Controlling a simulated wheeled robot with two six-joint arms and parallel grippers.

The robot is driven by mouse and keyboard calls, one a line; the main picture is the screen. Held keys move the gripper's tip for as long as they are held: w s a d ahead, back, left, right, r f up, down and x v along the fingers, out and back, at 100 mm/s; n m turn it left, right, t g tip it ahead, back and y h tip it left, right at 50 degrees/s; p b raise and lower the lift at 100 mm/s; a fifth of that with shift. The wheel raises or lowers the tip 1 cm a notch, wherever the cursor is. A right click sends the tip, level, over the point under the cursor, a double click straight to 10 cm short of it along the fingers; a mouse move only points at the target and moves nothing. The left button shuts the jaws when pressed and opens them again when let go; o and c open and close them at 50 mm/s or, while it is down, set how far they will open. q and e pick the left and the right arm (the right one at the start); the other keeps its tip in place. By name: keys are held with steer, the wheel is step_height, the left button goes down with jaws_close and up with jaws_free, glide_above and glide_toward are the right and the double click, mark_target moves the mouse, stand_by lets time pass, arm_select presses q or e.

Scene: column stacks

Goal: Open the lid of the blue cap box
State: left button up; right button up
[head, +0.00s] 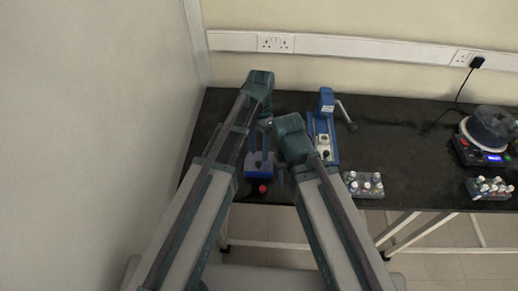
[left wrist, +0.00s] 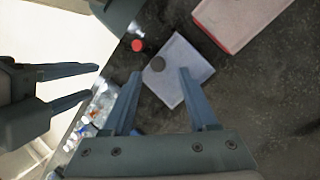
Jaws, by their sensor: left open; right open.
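The blue cap box (head: 253,171) sits near the table's front edge in the head view, partly hidden by my grippers.
A red-capped item (head: 262,188) stands in front of the box, close to the edge. A blue device with a lever (head: 325,125) stands to the right. Racks of small bottles (head: 364,185) and a round instrument (head: 488,130) are farther right. A wall closes off the left.

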arm_select(q)
steer(key=p+v, duration=1.2)
steer(key=v, duration=0.1)
steer(key=shift+r, duration=0.15)
steer(key=s+a+f+n+t+b, duration=0.1)
steer(key=s+n+t, duration=0.1)
steer(key=s, duration=0.5)
steer(key=s+a+f+n+t+y+b, duration=0.1)
steer(key=s+f+n+t, duration=0.1)
steer(key=s, duration=0.5)
steer(key=shift+f+n, duration=0.2)
steer(key=shift+n, duration=0.4)
steer(key=shift+w+a, duration=0.1)
steer(key=shift+a, duration=0.1)
